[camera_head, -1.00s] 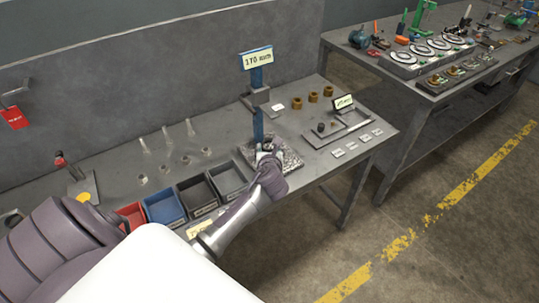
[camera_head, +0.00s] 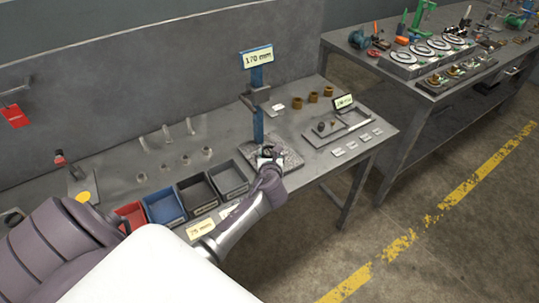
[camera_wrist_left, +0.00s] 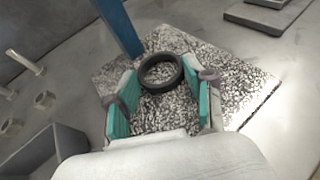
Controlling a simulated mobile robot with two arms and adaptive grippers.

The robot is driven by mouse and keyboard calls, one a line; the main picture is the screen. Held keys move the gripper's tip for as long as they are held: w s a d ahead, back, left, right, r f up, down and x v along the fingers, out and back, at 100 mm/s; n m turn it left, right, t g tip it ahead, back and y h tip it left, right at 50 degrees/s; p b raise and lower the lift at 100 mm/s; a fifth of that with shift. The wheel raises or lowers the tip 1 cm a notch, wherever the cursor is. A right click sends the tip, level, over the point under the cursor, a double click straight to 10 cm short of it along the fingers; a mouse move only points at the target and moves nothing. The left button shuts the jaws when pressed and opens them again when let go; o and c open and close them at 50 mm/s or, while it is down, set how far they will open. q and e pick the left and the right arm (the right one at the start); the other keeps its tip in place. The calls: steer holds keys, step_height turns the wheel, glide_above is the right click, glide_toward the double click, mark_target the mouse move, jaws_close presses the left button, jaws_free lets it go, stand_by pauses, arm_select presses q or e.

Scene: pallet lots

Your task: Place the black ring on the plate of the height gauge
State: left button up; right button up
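The black ring (camera_wrist_left: 160,72) lies flat on the speckled plate (camera_wrist_left: 235,88) of the height gauge in the left wrist view, close to the foot of the blue post (camera_wrist_left: 119,25). In the head view the plate (camera_head: 288,158) is partly hidden by my left gripper (camera_head: 267,163). The gauge's blue post (camera_head: 258,125) carries a 170 mm sign (camera_head: 257,57). My left gripper (camera_wrist_left: 158,85) is open, its teal pads on either side of the ring's near part. A narrow gap shows at the left pad; contact at the right tip is unclear. My right gripper is not in view.
Red, blue and dark bins (camera_head: 165,206) line the bench front left of the gauge. Several clear pegs (camera_head: 167,134) stand behind the bins. Another loaded bench is farther right.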

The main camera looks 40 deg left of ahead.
arm_select(q)
steer(key=o, duration=0.4)
steer(key=shift+s+d+f, duration=0.1)
steer(key=shift+s+f, duration=0.05)
steer(key=shift+f, duration=0.65)
steer(key=shift+c, duration=0.2)
steer(key=shift+r, duration=0.15)
steer(key=v, duration=0.4)
steer(key=r+v, duration=0.1)
steer(key=v, duration=0.7)
steer(key=shift+r+p, duration=0.35)
steer(key=shift+p, duration=0.05)
